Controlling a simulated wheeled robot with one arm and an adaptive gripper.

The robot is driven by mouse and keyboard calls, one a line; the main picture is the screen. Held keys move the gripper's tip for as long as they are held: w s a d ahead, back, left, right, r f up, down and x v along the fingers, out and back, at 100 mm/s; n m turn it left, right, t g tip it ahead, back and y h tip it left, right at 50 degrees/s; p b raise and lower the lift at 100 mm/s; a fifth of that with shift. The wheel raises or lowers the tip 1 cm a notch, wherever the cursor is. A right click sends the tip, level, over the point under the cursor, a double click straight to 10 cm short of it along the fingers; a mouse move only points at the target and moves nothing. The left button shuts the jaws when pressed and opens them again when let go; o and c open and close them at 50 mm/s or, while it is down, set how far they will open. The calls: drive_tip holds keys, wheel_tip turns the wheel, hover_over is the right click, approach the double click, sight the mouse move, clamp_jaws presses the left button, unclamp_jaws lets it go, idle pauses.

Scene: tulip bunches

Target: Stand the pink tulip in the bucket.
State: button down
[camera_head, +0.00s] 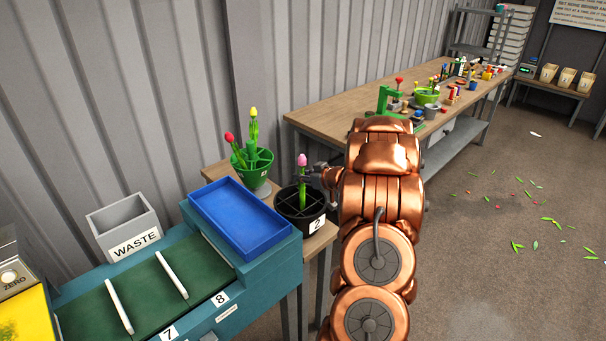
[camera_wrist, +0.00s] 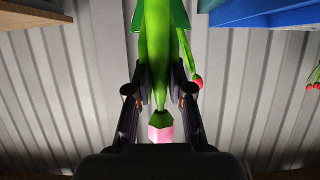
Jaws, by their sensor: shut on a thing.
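The pink tulip (camera_head: 302,161) is upright, bloom on top, with its green stem running down to the divided mouth of the black bucket (camera_head: 314,226) labelled 2. The stem's lower end appears within the rim; I cannot tell whether it touches the bottom. My gripper (camera_head: 309,175) reaches in from the right and is shut on the stem just below the bloom. In the wrist view my gripper's fingers (camera_wrist: 160,88) stand on both sides of the green stem, with the pink bloom (camera_wrist: 162,132) near the palm. The bucket is not clearly seen there.
A green divided bucket (camera_head: 252,178) with red and yellow tulips stands behind left. A blue tray (camera_head: 238,217), a grey WASTE bin (camera_head: 127,225) and a green sorting belt (camera_head: 148,292) are left. A long cluttered wooden bench (camera_head: 335,112) runs behind. Leaf scraps litter the floor right.

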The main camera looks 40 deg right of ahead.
drive_tip(key=shift+f, duration=0.2)
drive_tip(key=c, duration=1)
unclamp_jaws()
drive_tip(key=shift+o, duration=0.2)
drive_tip(key=shift+s+r, duration=0.1)
drive_tip(key=shift+r+p+v, duration=0.2)
drive_tip(key=shift+p+v, duration=0.35)
drive_tip(key=shift+v, duration=0.4)
drive_tip(key=shift+r+p+v, duration=0.25)
drive_tip(key=shift+p+v, duration=0.3)
drive_tip(key=shift+v, duration=0.45)
drive_tip(key=shift+r+p+v, duration=0.25)
drive_tip(key=shift+p+v, duration=0.5)
drive_tip(key=shift+v, duration=0.6)
drive_tip(key=shift+r+p+v, duration=0.2)
drive_tip(key=shift+p+v, duration=0.55)
drive_tip(key=shift+v, duration=0.55)
